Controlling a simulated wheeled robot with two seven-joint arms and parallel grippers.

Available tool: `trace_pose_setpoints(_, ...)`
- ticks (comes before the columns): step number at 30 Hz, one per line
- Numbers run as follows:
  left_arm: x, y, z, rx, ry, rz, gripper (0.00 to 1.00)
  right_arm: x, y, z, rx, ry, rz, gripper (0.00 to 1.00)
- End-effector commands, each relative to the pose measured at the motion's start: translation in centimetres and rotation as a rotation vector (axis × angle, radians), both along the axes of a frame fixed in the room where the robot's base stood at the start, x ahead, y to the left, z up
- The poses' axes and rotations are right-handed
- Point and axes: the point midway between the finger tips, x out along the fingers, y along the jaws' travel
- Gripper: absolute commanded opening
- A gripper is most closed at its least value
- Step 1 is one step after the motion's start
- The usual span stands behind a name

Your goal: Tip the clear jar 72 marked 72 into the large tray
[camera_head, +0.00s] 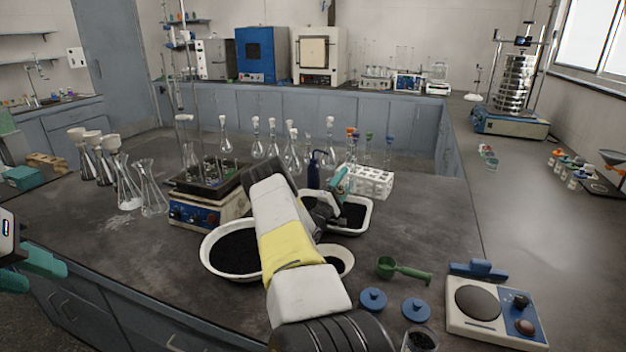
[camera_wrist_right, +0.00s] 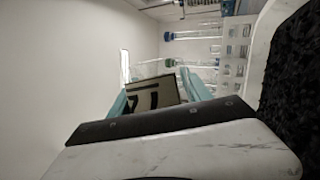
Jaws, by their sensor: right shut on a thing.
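My right gripper (camera_head: 338,190) reaches over the far white tray (camera_head: 366,229), which holds dark grains. In the right wrist view, its teal fingers (camera_wrist_right: 157,96) are shut on the clear jar (camera_wrist_right: 148,98), whose pale label has dark marks I cannot read fully. The jar looks tilted; whether grains are leaving it cannot be seen. In the head view my arm hides most of the jar. A dish rim and dark grains (camera_wrist_right: 292,85) fill the right of the wrist view. My left gripper (camera_head: 35,272) is at the left edge, fingers apart and empty.
A large round white dish (camera_head: 206,262) and a small one (camera_head: 349,263), both with dark grains, flank my right arm. A hotplate (camera_head: 205,208), white rack (camera_head: 372,182), green scoop (camera_head: 405,270), blue lids (camera_head: 373,299), another jar (camera_head: 421,342) and balance (camera_head: 490,308) stand around.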

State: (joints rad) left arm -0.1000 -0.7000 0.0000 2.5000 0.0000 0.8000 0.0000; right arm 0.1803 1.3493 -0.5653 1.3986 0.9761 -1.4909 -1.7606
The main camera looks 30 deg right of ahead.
Motion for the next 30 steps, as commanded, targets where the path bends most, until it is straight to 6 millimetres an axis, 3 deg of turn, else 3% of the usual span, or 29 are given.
trace_pose_setpoints(6, 0.0, 0.0, 0.0, 0.0, 0.0, 0.0, 0.36, -1.1, -0.9, -0.5, 0.167, -0.214, -0.003, 0.08)
trace_pose_setpoints(15, 0.0, 0.0, 0.0, 0.0, 0.0, 0.0, 0.36, -1.2, -1.0, -0.7, 0.198, -0.252, -0.001, 0.08)
trace_pose_setpoints(22, 0.0, 0.0, 0.0, 0.0, 0.0, 0.0, 0.36, -2.0, -1.7, -1.6, 0.411, -0.519, -0.004, 0.08)
trace_pose_setpoints(30, 0.0, 0.0, 0.0, 0.0, 0.0, 0.0, 0.36, -2.0, -1.6, -1.8, 0.432, -0.546, -0.002, 0.08)
